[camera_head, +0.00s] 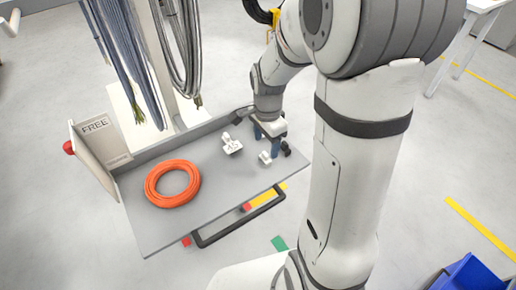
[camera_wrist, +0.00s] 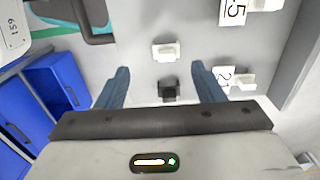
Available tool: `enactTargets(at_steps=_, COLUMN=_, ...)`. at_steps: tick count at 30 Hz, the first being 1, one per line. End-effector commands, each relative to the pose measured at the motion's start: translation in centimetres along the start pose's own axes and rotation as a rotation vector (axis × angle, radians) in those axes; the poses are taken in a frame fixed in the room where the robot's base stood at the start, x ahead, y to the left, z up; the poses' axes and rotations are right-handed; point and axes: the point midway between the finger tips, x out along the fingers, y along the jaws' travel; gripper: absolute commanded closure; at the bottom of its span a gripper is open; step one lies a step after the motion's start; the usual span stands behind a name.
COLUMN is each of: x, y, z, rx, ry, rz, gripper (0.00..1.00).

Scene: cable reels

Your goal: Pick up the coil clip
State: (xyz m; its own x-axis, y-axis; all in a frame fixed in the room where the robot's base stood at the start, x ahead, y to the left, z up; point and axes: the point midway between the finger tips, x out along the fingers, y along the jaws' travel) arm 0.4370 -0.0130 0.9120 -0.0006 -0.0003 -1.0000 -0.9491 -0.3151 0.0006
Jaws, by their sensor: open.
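Small clip-like pieces lie on a grey tray top (camera_head: 168,225); the frames do not settle which is the coil clip. A small white piece (camera_head: 265,157) sits near the tray's front edge; it shows in the wrist view as a white block (camera_wrist: 165,51), just beyond the fingertips. A small black piece (camera_wrist: 168,91) shows in the wrist view between my fingers. My gripper (camera_head: 268,140) is open and points down over the tray's right end. In the wrist view, my blue fingers (camera_wrist: 160,72) stand wide apart with nothing gripped.
White pieces with number labels (camera_wrist: 240,80) lie to the right in the wrist view. An orange cable coil (camera_head: 172,184) lies on the tray's left. A "FREE" sign (camera_head: 97,127) stands at its left end. Grey cables (camera_head: 130,60) hang behind. Blue bins (camera_wrist: 60,80) show at the left.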

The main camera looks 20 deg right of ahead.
Motion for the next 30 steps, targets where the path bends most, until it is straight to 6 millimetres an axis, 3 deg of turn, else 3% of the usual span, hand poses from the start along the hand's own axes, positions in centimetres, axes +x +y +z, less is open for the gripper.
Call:
enactTargets(at_steps=16, x=6.8, y=-0.5, z=-0.3, rx=0.004, ry=-0.002, rz=0.004, gripper=0.38)
enactTargets(at_steps=25, x=7.3, y=-0.5, z=-0.4, rx=0.004, ry=0.0, rz=-0.001, gripper=0.38)
enactTargets(at_steps=30, x=7.2, y=-0.5, z=-0.4, rx=0.004, ry=0.0, rz=-0.001, gripper=0.51)
